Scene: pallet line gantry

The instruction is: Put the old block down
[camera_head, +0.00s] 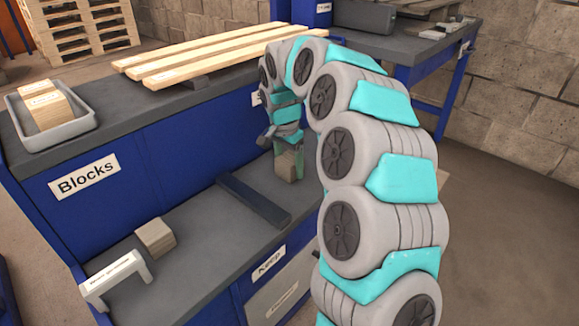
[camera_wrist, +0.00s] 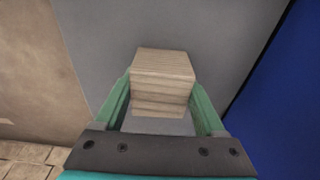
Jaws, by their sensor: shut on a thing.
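My gripper (camera_head: 288,160) is shut on a wooden block (camera_head: 285,166), at the right end of the lower grey shelf. In the wrist view the block (camera_wrist: 162,75) sits between the two green fingers (camera_wrist: 162,108), with its grained top facing the camera. The block is close to the shelf surface (camera_wrist: 100,40); I cannot tell whether it touches. Another wooden block (camera_head: 155,237) lies on the lower shelf at the left, beside a white bracket-shaped piece (camera_head: 117,276) with a label.
A dark bar (camera_head: 253,201) lies across the lower shelf, left of my gripper. A grey tray (camera_head: 75,130) with labelled blocks and several wooden slats (camera_head: 205,55) are on the upper bench. Labels read "Blocks" (camera_head: 84,177) and "Keep" (camera_head: 269,263). Open shelf lies between the bar and the left block.

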